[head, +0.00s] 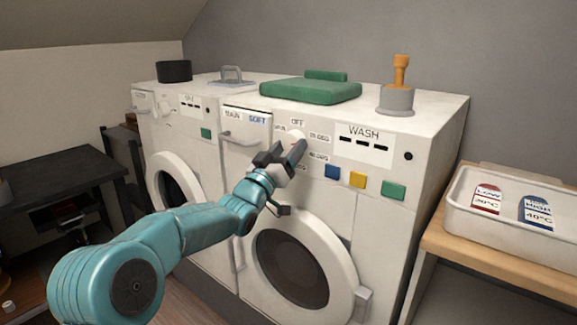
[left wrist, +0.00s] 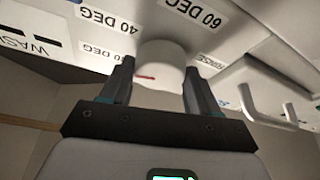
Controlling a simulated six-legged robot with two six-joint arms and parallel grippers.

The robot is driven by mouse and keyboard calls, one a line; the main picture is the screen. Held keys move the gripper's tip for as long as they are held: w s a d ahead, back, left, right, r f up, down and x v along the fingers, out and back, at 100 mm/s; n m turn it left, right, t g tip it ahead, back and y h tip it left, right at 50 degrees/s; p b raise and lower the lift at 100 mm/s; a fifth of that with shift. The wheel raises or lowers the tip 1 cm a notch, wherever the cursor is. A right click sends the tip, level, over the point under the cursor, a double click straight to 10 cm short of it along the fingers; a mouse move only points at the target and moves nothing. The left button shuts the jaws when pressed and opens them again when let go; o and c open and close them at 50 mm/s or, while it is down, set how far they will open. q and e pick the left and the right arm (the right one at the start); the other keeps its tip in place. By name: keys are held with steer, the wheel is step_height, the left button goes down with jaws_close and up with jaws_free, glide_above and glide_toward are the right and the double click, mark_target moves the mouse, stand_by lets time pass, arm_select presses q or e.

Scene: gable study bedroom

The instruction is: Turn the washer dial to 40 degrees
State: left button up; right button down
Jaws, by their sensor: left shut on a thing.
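The washer dial (head: 296,134) is a white round knob on the right machine's panel, mostly hidden behind my gripper in the head view. It shows clearly in the left wrist view (left wrist: 162,66), with a red line on its face pointing left in that picture. My left gripper (head: 287,152) has its fingers on either side of the dial, shut on it. The 40 DEG label (left wrist: 108,18) and the 60 DEG label (left wrist: 196,11) appear upside down around the dial. A RINSE label (left wrist: 212,62) lies to its right. My right gripper is not in view.
Blue (head: 332,171), yellow (head: 357,180) and green (head: 394,190) buttons sit right of the dial. A round door (head: 345,262) is below and a drawer (head: 245,135) to the left. A white tray (head: 500,235) with temperature cards stands on the wooden bench at right.

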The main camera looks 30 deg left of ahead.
arm_select(q)
steer(key=m, duration=0.1)
steer(key=m+h, duration=0.1)
steer(key=shift+a+f+m+h+b, duration=0.15)
steer(key=shift+m+h+b, duration=0.15)
steer(key=shift+m, duration=0.1)
steer(key=m+h, duration=0.1)
steer(key=m, duration=0.1)
steer(key=shift+m+h, duration=0.3)
steer(key=m+h, duration=0.1)
steer(key=m, duration=0.1)
steer(key=m+h+p, duration=0.1)
steer(key=m, duration=0.1)
steer(key=m+g+h, duration=0.1)
steer(key=m, duration=0.2)
steer(key=shift+a+r+p, duration=0.2)
steer(key=shift+r+p, duration=0.05)
steer(key=shift+p, duration=0.1)
steer(key=shift+m+h, duration=0.3)
steer(key=o, duration=1.1)
steer(key=shift+c, duration=0.2)
